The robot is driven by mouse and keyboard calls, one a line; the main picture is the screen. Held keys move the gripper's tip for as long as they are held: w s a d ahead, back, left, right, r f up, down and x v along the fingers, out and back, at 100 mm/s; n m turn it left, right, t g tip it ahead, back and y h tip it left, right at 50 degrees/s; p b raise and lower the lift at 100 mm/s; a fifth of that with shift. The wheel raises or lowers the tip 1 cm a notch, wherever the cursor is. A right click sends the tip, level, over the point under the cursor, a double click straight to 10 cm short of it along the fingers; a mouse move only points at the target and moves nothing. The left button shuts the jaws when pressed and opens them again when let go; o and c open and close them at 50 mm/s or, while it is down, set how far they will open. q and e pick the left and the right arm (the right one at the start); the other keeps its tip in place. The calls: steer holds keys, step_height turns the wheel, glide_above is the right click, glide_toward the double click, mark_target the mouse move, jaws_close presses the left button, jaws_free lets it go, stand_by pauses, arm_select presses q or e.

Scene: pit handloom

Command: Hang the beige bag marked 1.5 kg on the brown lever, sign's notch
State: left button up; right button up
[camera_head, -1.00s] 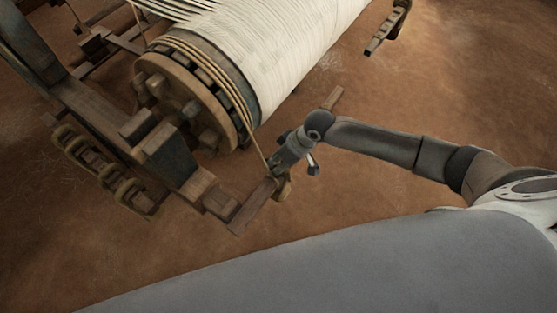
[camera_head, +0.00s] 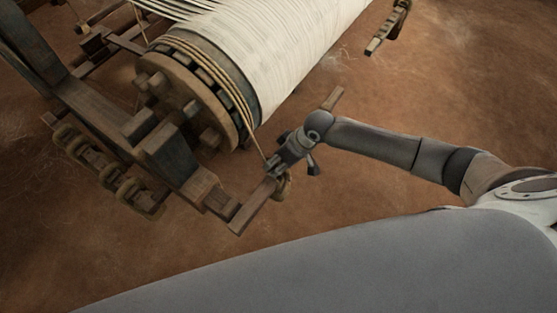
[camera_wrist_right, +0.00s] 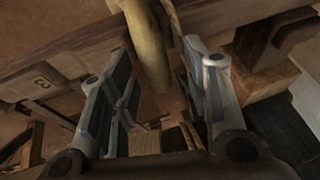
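The brown lever (camera_head: 249,209) runs slantwise beside the drum end, its far end showing beyond my right gripper. My right gripper (camera_head: 274,168) is over the lever's middle part. A small beige bag (camera_head: 284,188) shows at the lever's right side, just below the gripper; its mark cannot be read. In the right wrist view, my right gripper's fingers (camera_wrist_right: 155,95) are apart, with a beige, rounded length (camera_wrist_right: 147,48) between them and gaps on both sides. A small sign (camera_wrist_right: 42,81) with a dark figure is at left. Whether the bag's loop sits in a notch is hidden. My left gripper is not in view.
The wooden drum (camera_head: 160,88) with white warp stands left of my right arm, and a cord (camera_head: 256,142) runs from it to the lever. Dark loom beams (camera_head: 95,115) and several hanging rolls (camera_head: 100,163) are at left. The earth floor (camera_head: 440,80) at right is mostly clear.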

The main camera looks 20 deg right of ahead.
steer(key=shift+s+d+f, duration=0.15)
steer(key=shift+s+f, duration=0.05)
steer(key=shift+f, duration=0.05)
steer(key=v, duration=1.2)
steer(key=shift+r, duration=0.2)
